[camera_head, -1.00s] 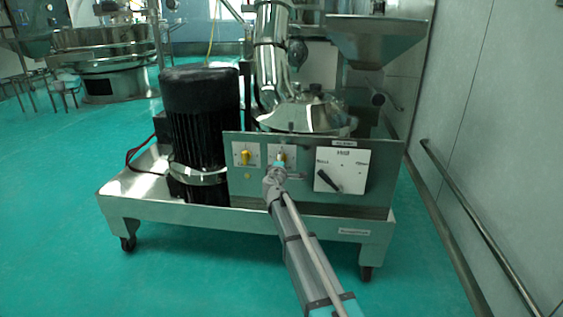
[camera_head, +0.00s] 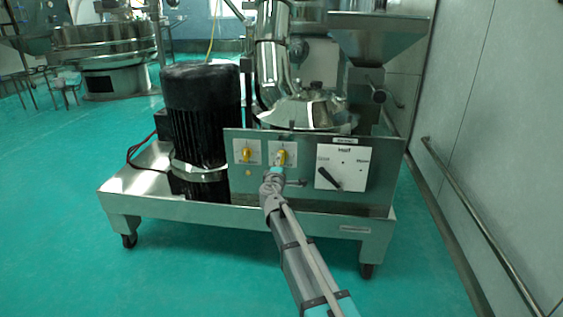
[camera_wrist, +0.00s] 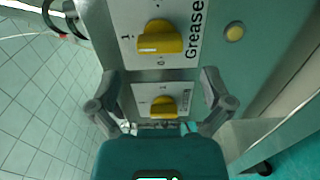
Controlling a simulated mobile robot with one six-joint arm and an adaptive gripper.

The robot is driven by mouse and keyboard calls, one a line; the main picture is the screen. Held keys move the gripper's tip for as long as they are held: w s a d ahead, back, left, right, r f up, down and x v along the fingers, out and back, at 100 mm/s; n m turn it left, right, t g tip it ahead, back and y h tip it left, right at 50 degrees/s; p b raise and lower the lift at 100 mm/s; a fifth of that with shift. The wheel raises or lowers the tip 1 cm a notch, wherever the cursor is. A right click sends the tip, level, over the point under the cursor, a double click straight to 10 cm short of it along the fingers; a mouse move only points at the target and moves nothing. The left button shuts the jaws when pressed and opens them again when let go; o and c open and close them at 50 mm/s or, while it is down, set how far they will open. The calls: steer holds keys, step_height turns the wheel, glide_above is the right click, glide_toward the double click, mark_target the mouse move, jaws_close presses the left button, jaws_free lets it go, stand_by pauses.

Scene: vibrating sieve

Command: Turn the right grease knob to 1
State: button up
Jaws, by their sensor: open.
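The right grease knob (camera_head: 281,157) is yellow, on a pale plate near the middle of the panel. In the wrist view the right grease knob (camera_wrist: 163,106) lies between the fingers, its grip running across the picture; I cannot read which mark it points to. My gripper (camera_wrist: 160,82) is open, one finger on each side of the knob, apart from it. In the head view my gripper (camera_head: 274,173) is just in front of and below the knob. The left grease knob (camera_head: 246,154), also yellow, shows in the wrist view (camera_wrist: 160,37) beside a "1" and the word Grease.
A black mill knob (camera_head: 329,178) sits on a white plate to the right. A round yellow button (camera_wrist: 234,32) is on the panel. A black motor (camera_head: 201,112) stands left on the steel cart (camera_head: 150,205). A wall rail (camera_head: 470,215) runs at the right.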

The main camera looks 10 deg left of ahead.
steer(key=s, duration=0.6)
stand_by(0.3)
steer(key=s+d+f+m+g+h+p, duration=0.1)
steer(key=s+d+f+m+g+h, duration=0.2)
steer(key=d, duration=0.5)
steer(key=s+d+f+m+g+h+p, duration=0.1)
steer(key=s+d+m+g+p, duration=0.15)
steer(key=s+d+m, duration=0.4)
steer(key=s+d+f+m+g+h+p, duration=0.1)
steer(key=d+f+m+g+h, duration=0.15)
steer(key=d, duration=0.65)
steer(key=s+d+f+m+g+y+p, duration=0.1)
steer(key=s+m+g+y+p, duration=0.15)
steer(key=s, duration=0.45)
steer(key=s+d+f+m+g+y+p, duration=0.1)
steer(key=s+d+g+y, duration=0.1)
steer(key=s+g, duration=0.3)
steer(key=s+d+f+m+g+y+p, duration=0.1)
steer(key=s+m+g+y, duration=0.15)
steer(key=s, duration=0.55)
step_height(320, 180, up, 38)
steer(key=p, duration=3.7)
steer(key=shift+w+d+f+p, duration=0.15)
steer(key=shift+f+p, duration=0.1)
steer(key=shift+p, duration=0.05)
